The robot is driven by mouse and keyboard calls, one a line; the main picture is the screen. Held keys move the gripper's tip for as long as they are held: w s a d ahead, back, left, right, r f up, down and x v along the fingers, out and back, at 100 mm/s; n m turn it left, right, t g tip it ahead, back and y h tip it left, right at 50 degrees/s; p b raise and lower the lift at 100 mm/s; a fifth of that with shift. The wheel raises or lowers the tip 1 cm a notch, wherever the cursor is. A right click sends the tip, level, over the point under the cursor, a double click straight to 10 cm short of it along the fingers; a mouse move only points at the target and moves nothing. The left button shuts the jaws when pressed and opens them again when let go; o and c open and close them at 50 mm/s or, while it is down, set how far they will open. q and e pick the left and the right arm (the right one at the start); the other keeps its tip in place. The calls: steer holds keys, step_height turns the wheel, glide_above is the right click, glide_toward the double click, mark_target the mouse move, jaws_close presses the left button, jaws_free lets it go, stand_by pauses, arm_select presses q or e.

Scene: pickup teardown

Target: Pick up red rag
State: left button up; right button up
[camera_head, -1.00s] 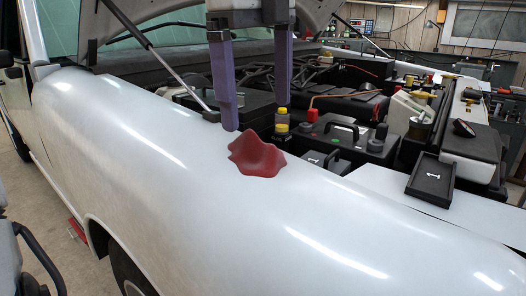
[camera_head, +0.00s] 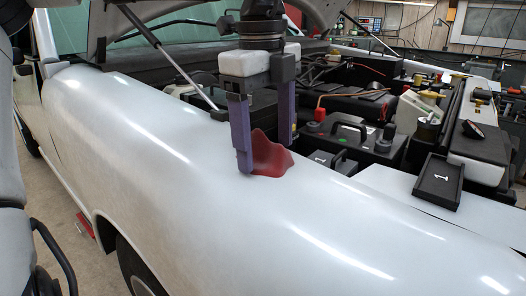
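The red rag (camera_head: 270,160) lies crumpled on the white fender (camera_head: 170,165) of the pickup, near the engine bay edge. My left gripper (camera_head: 265,158) points down from above with its two purple fingers apart, one on each side of the rag. The left finger is in front of the rag's left part and hides it; the right finger reaches down behind the rag's far side. The gripper is open, and I cannot tell whether a finger touches the rag. My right gripper is not in view.
The open engine bay lies behind and right of the rag, with a black battery (camera_head: 350,140) close by. The front fender surface is clear.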

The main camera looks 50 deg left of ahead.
mark_target(267, 137)
arm_select(q)
steer(key=c, duration=0.6)
steer(key=shift+r, duration=0.15)
steer(key=shift+c, duration=0.2)
step_height(267, 137, up, 10)
steer(key=shift+f, duration=0.1)
